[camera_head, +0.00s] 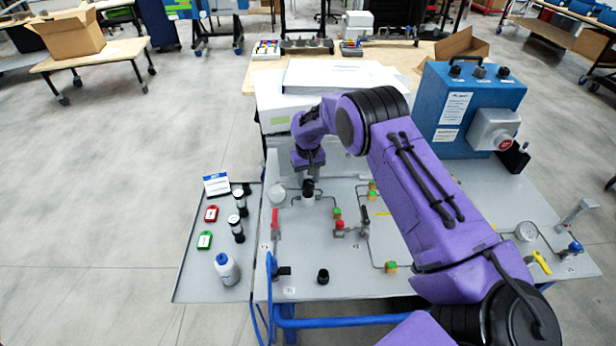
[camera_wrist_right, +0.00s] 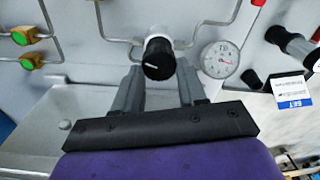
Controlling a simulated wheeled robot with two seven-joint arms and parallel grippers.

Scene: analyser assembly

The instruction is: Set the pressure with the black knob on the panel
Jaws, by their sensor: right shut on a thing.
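The black knob (camera_wrist_right: 158,60) with a white pointer mark shows in the right wrist view, on a white-collared regulator on the grey panel (camera_head: 340,275). My right gripper (camera_wrist_right: 160,82) is shut on the knob, one finger on each side of it. In the head view my right gripper (camera_head: 308,170) is at the panel's far left part, over the knob (camera_head: 308,188). A round pressure gauge (camera_wrist_right: 220,60) is beside the knob; its fine scale is too small to read. It also shows in the head view (camera_head: 277,193). My left gripper is not in view.
Pipes, green-capped fittings (camera_head: 391,266), a red handle (camera_head: 275,222) and a second gauge (camera_head: 526,231) stand on the panel. A blue box (camera_head: 462,105) is at the back right. A side tray (camera_head: 190,285) holds a bottle (camera_head: 226,269) and tags.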

